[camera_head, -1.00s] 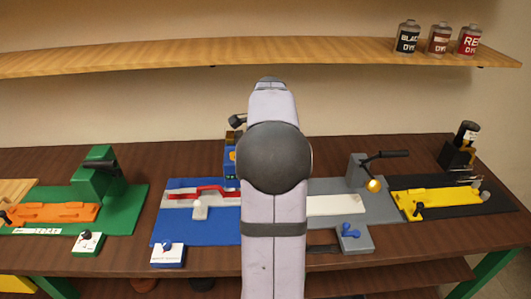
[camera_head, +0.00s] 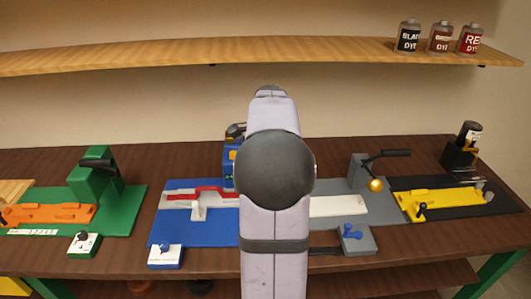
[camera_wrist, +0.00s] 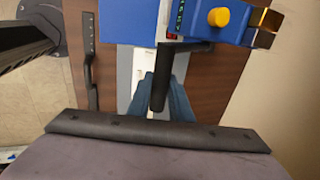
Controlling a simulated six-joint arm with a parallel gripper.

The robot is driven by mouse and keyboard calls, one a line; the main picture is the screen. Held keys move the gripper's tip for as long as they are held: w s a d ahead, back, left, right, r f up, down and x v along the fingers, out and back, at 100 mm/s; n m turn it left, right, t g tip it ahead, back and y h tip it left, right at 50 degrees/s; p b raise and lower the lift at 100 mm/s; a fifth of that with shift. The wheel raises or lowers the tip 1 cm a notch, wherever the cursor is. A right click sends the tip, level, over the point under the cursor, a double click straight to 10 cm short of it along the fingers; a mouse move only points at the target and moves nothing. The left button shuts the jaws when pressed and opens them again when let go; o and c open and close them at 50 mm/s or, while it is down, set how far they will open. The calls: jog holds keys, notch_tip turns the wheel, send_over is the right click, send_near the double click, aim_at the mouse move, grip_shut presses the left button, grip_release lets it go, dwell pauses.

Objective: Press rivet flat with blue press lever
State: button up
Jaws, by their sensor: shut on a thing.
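The blue press (camera_head: 229,168) stands at the back of the blue mat (camera_head: 190,233), partly hidden behind my arm. In the wrist view the blue press (camera_wrist: 135,18) fills the top, with a yellow knob on its right. Its black lever handle (camera_wrist: 158,85) runs down the middle of the wrist view. My gripper (camera_wrist: 160,95) is around this handle, with a bluish finger on each side, and is shut on it. In the head view my arm hides the gripper. I cannot make out the rivet.
A grey jig with a red strap (camera_head: 205,190) lies on the blue mat in front of the press. The green station (camera_head: 95,185) is to the left. The grey station (camera_head: 365,175) and yellow jig (camera_head: 440,200) are to the right. A shelf (camera_head: 200,58) runs along the wall above.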

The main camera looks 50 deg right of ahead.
jog(key=shift+s+a+f, duration=0.2)
jog(key=shift+a+f, duration=0.05)
jog(key=shift+f, duration=0.2)
jog(key=shift+s+a+f+b, duration=0.2)
jog(key=shift+f+b, duration=0.2)
jog(key=shift+b, duration=0.1)
jog(key=shift+s+a+f+b, duration=0.2)
jog(key=shift+f+b, duration=0.15)
jog(key=shift+b, duration=0.15)
jog(key=shift+f, duration=0.1)
jog(key=shift+s+a+f+b, duration=0.15)
jog(key=shift+f+b, duration=0.25)
jog(key=shift+s+a+f+b, duration=0.1)
jog(key=shift+s+f+b, duration=0.05)
jog(key=shift+f+b, duration=0.25)
jog(key=shift+f, duration=0.1)
